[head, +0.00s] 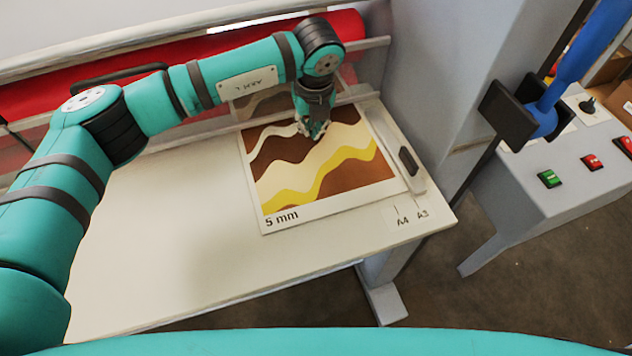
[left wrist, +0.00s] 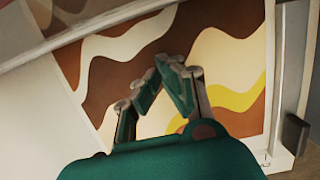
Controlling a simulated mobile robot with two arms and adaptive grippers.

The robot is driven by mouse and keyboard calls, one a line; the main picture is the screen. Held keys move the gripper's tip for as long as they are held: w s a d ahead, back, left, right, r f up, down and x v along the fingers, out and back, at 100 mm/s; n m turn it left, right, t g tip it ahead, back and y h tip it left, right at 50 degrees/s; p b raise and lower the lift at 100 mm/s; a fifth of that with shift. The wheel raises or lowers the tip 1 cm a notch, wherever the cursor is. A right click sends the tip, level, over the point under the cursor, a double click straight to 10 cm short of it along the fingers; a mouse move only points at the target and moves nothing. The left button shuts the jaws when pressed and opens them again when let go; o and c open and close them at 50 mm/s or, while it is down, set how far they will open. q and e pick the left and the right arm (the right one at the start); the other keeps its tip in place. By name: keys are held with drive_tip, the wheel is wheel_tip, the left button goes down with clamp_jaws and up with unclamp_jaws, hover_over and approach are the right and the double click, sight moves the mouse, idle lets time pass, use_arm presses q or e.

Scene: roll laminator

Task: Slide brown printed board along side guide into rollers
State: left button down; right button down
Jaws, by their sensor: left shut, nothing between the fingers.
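The brown printed board (head: 345,192), with cream and yellow waves and a "5 mm" mark, lies flat on the white feed table. Its right edge runs along the side guide (head: 393,147), and I cannot tell whether they touch. Its far edge is near the red roller (head: 354,24); my arm partly hides that area. My left gripper (head: 315,134) is shut and empty over the far part of the board. In the left wrist view the closed fingers (left wrist: 168,66) point at the board (left wrist: 120,78), and contact is unclear. My right gripper is not in view.
The feed table (head: 190,240) is bare left of the board. A grey machine post (head: 440,80) stands to the right. Beyond it are a blue-handled lever (head: 590,45) and a control panel with green (head: 549,178) and red (head: 592,162) switches.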

use_arm(q)
drive_tip(key=shift+r, duration=0.1)
drive_tip(key=shift+w+p+v, duration=0.2)
drive_tip(key=shift+p+v, duration=0.2)
drive_tip(key=shift+v, duration=0.8)
drive_tip(key=shift+w+p+v, duration=0.25)
drive_tip(key=shift+p+v, duration=0.15)
drive_tip(key=shift+v, duration=0.75)
drive_tip(key=shift+a+r, duration=0.1)
drive_tip(key=shift+a, duration=0.05)
